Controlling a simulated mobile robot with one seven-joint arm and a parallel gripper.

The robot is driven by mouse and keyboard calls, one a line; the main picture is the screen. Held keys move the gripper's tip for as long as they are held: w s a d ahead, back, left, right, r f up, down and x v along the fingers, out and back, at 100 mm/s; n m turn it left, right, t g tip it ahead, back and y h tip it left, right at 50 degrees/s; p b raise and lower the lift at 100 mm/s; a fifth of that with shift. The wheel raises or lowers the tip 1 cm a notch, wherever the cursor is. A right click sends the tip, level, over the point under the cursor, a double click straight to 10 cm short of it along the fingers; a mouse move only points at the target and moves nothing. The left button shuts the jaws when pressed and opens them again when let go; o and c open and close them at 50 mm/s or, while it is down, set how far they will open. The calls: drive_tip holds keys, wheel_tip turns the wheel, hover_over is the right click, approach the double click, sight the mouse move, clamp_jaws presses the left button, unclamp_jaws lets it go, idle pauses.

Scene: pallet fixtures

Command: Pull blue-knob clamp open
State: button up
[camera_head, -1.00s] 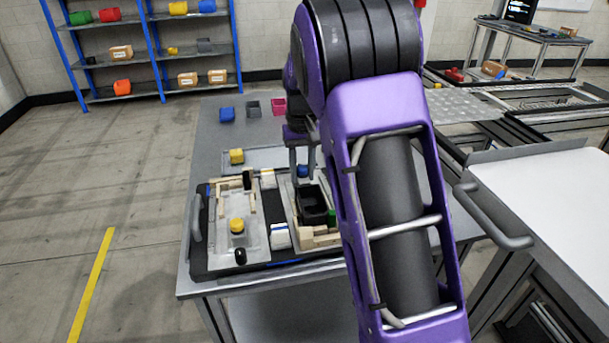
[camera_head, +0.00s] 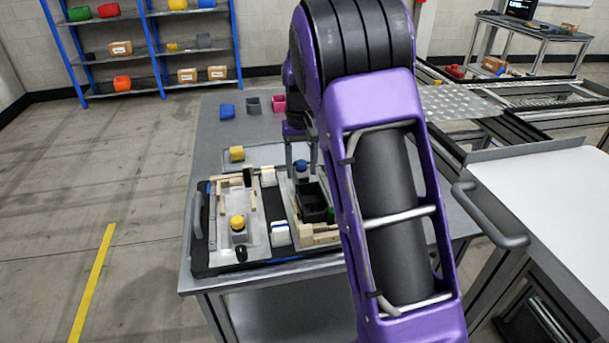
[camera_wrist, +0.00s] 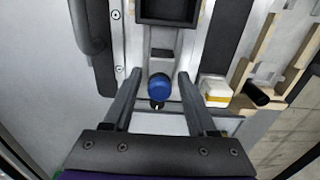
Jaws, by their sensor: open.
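The blue knob (camera_head: 302,166) belongs to a clamp on the right part of the fixture board. In the wrist view the blue knob (camera_wrist: 159,87) sits between the two fingers of my gripper (camera_wrist: 160,73), with a visible gap on each side. The fingers are open and hold nothing. In the head view my gripper (camera_head: 301,158) points down at the knob, partly hidden by my arm. A black open bin (camera_head: 311,205) sits in the fixture in front of the knob. The clamp's lower parts are mostly hidden.
A yellow knob (camera_head: 238,222) and black handles stand on the left fixture. White-and-yellow blocks (camera_wrist: 216,91) lie close beside one finger. A tray handle (camera_head: 197,215) rises at the left edge. Blue (camera_head: 227,111), grey and pink bins stand at the table's back.

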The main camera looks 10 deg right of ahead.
drive_tip(key=shift+r+p, duration=3.35)
drive_tip(key=shift+r, duration=0.7)
